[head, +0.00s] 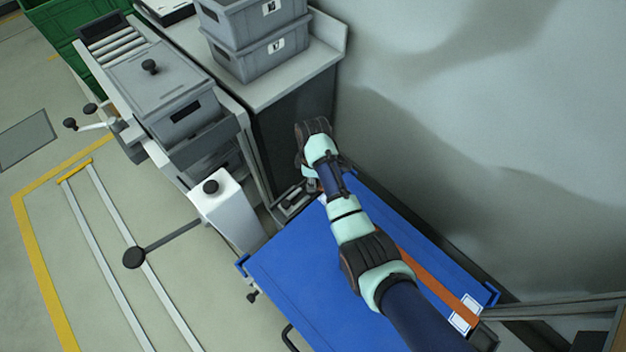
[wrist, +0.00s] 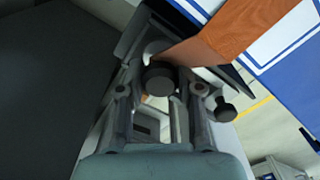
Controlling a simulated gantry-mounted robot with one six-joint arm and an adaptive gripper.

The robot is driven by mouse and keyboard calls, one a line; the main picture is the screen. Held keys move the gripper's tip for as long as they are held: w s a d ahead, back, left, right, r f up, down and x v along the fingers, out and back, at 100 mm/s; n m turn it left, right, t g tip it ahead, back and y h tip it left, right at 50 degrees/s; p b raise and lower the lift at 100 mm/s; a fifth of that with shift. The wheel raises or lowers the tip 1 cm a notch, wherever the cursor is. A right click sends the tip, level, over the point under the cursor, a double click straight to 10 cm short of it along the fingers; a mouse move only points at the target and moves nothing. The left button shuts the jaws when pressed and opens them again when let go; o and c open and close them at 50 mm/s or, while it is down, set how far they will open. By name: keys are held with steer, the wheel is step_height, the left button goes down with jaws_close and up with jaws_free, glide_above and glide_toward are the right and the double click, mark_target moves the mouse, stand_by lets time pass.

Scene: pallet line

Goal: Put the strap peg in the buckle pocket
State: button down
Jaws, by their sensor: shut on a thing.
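An orange strap (head: 438,285) runs along the blue load (head: 300,258) and passes under my arm. In the wrist view its orange end (wrist: 225,32) reaches the tips of my gripper (wrist: 160,72). The gripper is shut on a dark, round-ended piece at the strap's end, which looks like the strap peg (wrist: 160,80). In the head view my gripper (head: 312,186) is at the load's far edge, beside a small grey fitting (head: 291,200) that may hold the buckle. The pocket itself cannot be made out; my wrist and fingers hide most of that spot.
A grey bench (head: 290,82) with stacked grey bins (head: 262,55) stands behind the gripper. A white post with a black knob (head: 211,187) and a lever stands left of the load. A dark knob (wrist: 223,110) is right of the fingers. The blue top is mostly clear.

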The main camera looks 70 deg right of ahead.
steer(key=shift+f, duration=0.1)
steer(key=c, duration=0.8)
jaws_free()
steer(key=shift+o, duration=0.2)
step_height(320, 180, up, 12)
steer(key=p, duration=0.5)
steer(key=shift+p, duration=0.3)
